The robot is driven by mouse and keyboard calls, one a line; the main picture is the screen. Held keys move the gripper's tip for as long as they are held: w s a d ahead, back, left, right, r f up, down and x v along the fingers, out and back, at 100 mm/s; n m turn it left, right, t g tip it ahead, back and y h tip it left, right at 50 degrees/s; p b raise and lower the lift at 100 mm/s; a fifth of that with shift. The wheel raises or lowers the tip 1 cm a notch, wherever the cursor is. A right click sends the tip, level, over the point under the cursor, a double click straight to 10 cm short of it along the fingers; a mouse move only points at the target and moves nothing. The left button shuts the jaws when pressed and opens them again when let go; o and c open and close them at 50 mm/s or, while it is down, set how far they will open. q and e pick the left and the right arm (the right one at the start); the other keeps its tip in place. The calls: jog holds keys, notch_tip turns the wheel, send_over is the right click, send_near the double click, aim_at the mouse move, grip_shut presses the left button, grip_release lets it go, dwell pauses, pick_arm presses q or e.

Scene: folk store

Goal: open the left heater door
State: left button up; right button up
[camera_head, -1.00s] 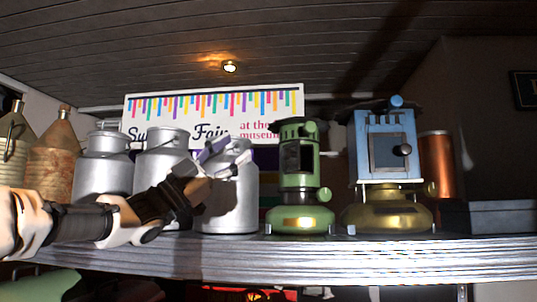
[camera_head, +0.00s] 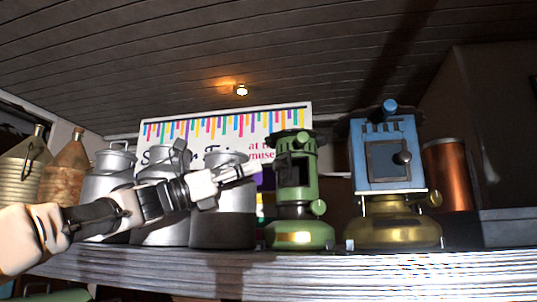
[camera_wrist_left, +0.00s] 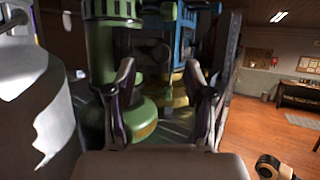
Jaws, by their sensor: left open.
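The left heater is green (camera_head: 293,195) and stands upright on the shelf in the head view. Its upper body has a dark door area (camera_head: 296,170); I cannot tell whether the door is ajar. My left gripper (camera_head: 248,170) is open and empty, just left of the green heater, in front of a milk can. In the left wrist view, the open fingers (camera_wrist_left: 160,78) frame the space in front of the green heater (camera_wrist_left: 113,45), with its round base (camera_wrist_left: 140,118) behind them. Contact cannot be seen. My right gripper is not in view.
A blue heater (camera_head: 372,148) with a brass base stands right of the green one. Grey milk cans (camera_head: 222,228) stand close on the left, near my left arm. A copper cylinder (camera_head: 447,175) is at the right. The wooden shelf edge (camera_head: 300,275) runs along the front.

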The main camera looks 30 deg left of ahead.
aim_at(274, 165)
pick_arm(q)
jog(key=x, duration=0.2)
jog(key=p+x, duration=0.1)
jog(key=x, duration=0.3)
jog(key=shift+d+f+p, duration=0.25)
jog(key=shift+p, duration=0.05)
jog(key=shift+w+d, duration=0.2)
jog(key=shift+w, duration=0.1)
jog(key=shift+s+a+f, duration=0.1)
jog(key=shift+s+a, duration=0.15)
jog(key=shift+a, duration=0.1)
jog(key=shift+s+a, duration=0.15)
jog(key=shift+c, duration=1.4)
grip_shut()
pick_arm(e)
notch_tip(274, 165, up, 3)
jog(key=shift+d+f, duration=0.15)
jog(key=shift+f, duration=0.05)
pick_arm(q)
jog(key=shift+o, duration=1.4)
grip_release()
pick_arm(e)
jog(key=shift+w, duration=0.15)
